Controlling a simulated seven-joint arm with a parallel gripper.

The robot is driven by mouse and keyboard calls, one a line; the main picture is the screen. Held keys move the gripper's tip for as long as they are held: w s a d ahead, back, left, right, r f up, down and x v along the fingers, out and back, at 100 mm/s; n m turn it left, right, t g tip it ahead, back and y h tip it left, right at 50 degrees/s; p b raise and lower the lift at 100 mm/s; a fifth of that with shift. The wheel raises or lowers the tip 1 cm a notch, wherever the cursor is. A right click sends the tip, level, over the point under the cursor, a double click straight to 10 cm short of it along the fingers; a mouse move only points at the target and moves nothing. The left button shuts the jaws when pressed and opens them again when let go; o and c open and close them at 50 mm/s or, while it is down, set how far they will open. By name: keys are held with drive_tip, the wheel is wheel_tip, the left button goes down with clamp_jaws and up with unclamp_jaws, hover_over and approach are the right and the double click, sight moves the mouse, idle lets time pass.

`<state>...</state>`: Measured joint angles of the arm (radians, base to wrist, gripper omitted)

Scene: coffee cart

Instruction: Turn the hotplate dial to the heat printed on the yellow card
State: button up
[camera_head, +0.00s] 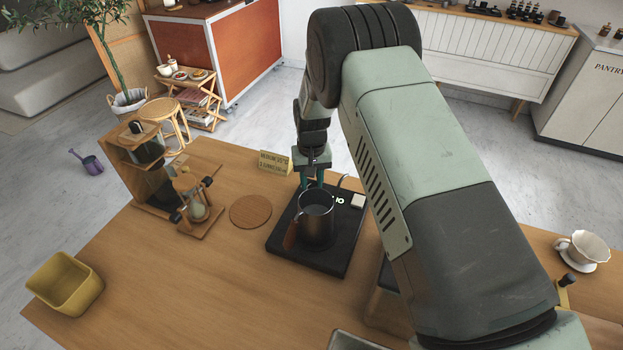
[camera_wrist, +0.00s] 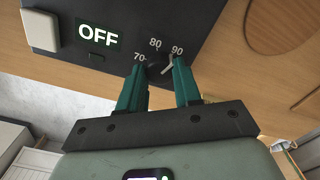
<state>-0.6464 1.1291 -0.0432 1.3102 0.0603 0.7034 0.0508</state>
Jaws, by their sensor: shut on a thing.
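The black hotplate (camera_head: 290,258) lies on the wooden table with a dark metal pitcher (camera_head: 316,220) on it. Its dial (camera_wrist: 159,70) shows in the wrist view between my fingers, beside the printed 70, 80 and 90. A pale mark on the dial appears to lean toward the 90. The display (camera_wrist: 99,37) reads OFF. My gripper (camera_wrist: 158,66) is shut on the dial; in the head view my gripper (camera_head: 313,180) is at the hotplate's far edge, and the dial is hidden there. The yellow card (camera_head: 274,162) stands behind the hotplate; its small print is not clearly legible.
A round wooden coaster (camera_head: 250,211) lies left of the hotplate. A wooden coffee stand (camera_head: 165,185) and a yellow bin (camera_head: 65,284) are farther left. A white dripper cup (camera_head: 583,250) stands at right.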

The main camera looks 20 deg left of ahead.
sight(312, 183)
drive_tip(key=m, duration=0.6)
drive_tip(key=shift+m, duration=0.3)
drive_tip(key=m, duration=0.6)
idle(0.4)
drive_tip(key=o, duration=1)
drive_tip(key=shift+o, duration=0.2)
drive_tip(key=shift+r, duration=0.1)
wheel_tip(312, 183, up, 11)
